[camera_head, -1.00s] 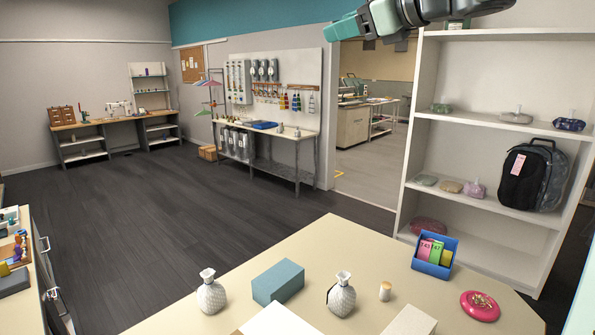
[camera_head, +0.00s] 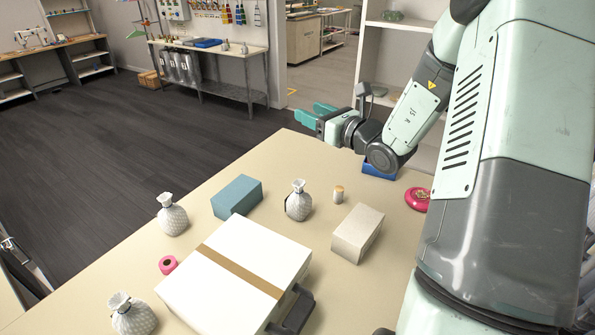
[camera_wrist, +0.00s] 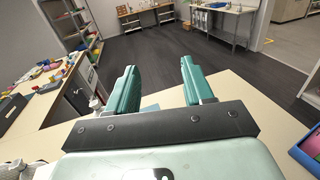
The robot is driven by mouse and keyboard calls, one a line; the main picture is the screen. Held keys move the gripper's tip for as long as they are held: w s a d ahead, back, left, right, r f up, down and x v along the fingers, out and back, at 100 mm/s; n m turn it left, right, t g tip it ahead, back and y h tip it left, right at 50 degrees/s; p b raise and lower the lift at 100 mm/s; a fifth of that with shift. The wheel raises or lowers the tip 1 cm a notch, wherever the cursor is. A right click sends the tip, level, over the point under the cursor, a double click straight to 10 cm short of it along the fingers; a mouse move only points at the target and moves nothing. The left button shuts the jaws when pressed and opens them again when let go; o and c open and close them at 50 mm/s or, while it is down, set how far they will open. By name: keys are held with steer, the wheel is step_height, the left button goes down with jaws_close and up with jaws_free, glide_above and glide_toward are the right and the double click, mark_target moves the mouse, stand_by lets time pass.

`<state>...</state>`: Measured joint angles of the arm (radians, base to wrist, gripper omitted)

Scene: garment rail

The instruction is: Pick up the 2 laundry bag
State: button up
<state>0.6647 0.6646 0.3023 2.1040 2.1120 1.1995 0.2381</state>
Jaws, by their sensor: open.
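Three light grey, textured bags with tied necks stand upright on the cream table (camera_head: 215,290). One bag (camera_head: 173,217) is at the left edge, one bag (camera_head: 299,203) is near the middle beside the blue box, and one bag (camera_head: 131,315) is at the front left. No number can be read on them. My gripper (camera_head: 312,113) is open and empty, above the table's far edge, beyond the middle bag.
A large white box with a brown strip (camera_head: 225,284), a blue box (camera_head: 237,196), a pale box (camera_head: 358,232), a small jar (camera_head: 338,194), a pink tape roll (camera_head: 168,264) and a pink dish (camera_head: 417,199) crowd the table. A blue holder (camera_head: 379,171) is partly hidden by my arm.

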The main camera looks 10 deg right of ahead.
mark_target(302, 187)
step_height(302, 187, down, 24)
steer(key=shift+f, duration=0.1)
steer(key=x, duration=0.5)
steer(key=shift+f, duration=0.25)
jaws_close()
